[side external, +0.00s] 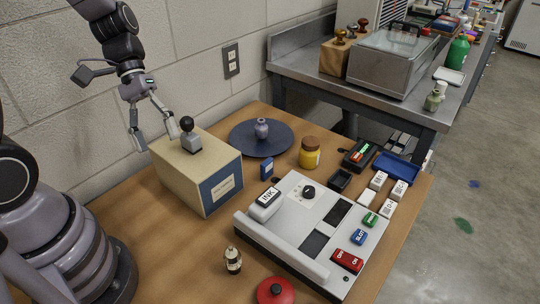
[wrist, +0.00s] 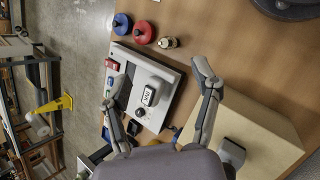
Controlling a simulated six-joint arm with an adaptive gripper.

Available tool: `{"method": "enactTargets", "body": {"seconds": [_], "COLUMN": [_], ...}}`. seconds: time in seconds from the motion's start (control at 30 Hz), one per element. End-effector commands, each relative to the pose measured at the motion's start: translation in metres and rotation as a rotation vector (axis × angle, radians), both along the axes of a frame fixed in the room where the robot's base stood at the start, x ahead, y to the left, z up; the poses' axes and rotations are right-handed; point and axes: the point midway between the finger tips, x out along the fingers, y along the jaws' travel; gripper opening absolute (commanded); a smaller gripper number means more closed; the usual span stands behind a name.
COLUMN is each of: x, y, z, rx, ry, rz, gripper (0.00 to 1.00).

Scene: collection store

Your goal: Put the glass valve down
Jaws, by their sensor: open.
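My gripper (side external: 154,141) is open and empty, its fingers apart near the back left top edge of a cardboard-coloured box (side external: 185,177). In the wrist view the spread fingers of my gripper (wrist: 155,86) have nothing between them, with the box (wrist: 256,128) at right. A grey block with a round black knob (side external: 189,136) stands upright on the box, beside the fingers. I cannot tell for sure which thing is the glass valve. A small vase-shaped piece (side external: 262,128) stands on a dark blue round plate (side external: 246,144). A small dark and cream bottle-like piece (side external: 233,260) stands at the front.
A light grey device (side external: 290,233) with coloured blocks fills the middle of the wooden table (side external: 190,261). A yellow jar (side external: 310,154), a blue tray (side external: 397,167) and a red round piece (side external: 276,291) stand around it. A steel bench (side external: 385,96) is behind. Bare wood lies in front of the box.

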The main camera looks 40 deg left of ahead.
Motion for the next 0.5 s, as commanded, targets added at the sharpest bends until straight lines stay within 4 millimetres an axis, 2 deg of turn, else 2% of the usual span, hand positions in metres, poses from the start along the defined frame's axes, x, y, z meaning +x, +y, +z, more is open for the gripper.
{"method": "enactTargets", "body": {"seconds": [0.03, 0.3, 0.5], "x": [-0.006, -0.041, -0.06], "y": [0.004, 0.04, 0.062], "z": [0.018, 0.091, 0.125], "rx": [0.06, 0.426, 0.618], "ry": [-0.092, -0.531, -0.751], "rz": [-0.061, -0.284, -0.328], "gripper": [0.63, 0.63, 0.63]}}
